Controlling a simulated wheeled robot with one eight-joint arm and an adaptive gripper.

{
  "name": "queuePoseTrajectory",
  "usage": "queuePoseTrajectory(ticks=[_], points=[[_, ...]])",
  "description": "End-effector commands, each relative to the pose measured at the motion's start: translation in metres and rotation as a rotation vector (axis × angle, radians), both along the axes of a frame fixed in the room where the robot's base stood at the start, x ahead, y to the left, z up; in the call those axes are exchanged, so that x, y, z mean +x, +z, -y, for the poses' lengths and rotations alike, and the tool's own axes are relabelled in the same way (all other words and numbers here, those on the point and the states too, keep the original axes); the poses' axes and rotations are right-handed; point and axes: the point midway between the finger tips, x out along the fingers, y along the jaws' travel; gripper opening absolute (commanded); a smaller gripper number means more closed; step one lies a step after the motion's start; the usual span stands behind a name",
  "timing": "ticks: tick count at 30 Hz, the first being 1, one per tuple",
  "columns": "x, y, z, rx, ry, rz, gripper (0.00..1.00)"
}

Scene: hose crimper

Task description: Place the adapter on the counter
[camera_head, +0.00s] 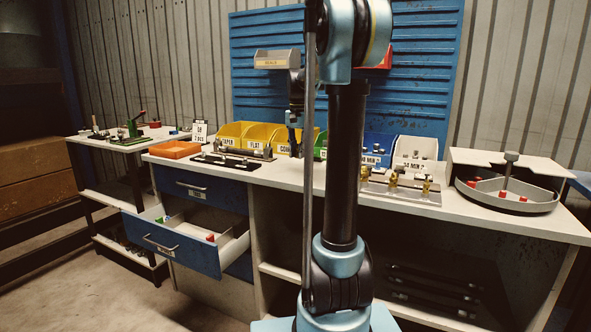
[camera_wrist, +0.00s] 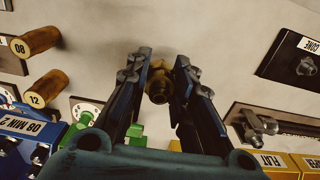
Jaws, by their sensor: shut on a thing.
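My gripper (camera_wrist: 158,74) is shut on a brass adapter (camera_wrist: 158,89), which sits between the fingertips in the wrist view. The adapter's open end faces the camera. The pale counter (camera_wrist: 215,35) shows behind and around it; I cannot tell whether the adapter touches it. In the head view my gripper (camera_head: 292,122) is in front of the bins, partly hidden by my arm, and the adapter cannot be made out there. The counter (camera_head: 482,214) runs across the head view.
Yellow bins (camera_head: 232,130) line the counter's back. A rack with brass fittings (camera_head: 395,182) and a round divided tray (camera_head: 520,205) stand to the right. An orange tray (camera_head: 175,149) is left. A drawer (camera_head: 165,243) hangs open. Bare counter lies along the front.

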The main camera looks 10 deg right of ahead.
Motion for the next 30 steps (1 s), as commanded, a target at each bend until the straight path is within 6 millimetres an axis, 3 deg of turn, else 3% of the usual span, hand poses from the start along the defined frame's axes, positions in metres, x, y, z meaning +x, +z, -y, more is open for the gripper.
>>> queuePoseTrajectory(ticks=[17,27,28,30], points=[[0.0,-0.057,0.0,0.0,0.001,0.0,0.0],[0.0,-0.06,0.0,0.0,0.001,0.0,0.0],[0.0,-0.06,0.0,0.0,0.001,0.0,0.24],[0.0,-0.06,0.0,0.0,0.001,0.0,0.4]])
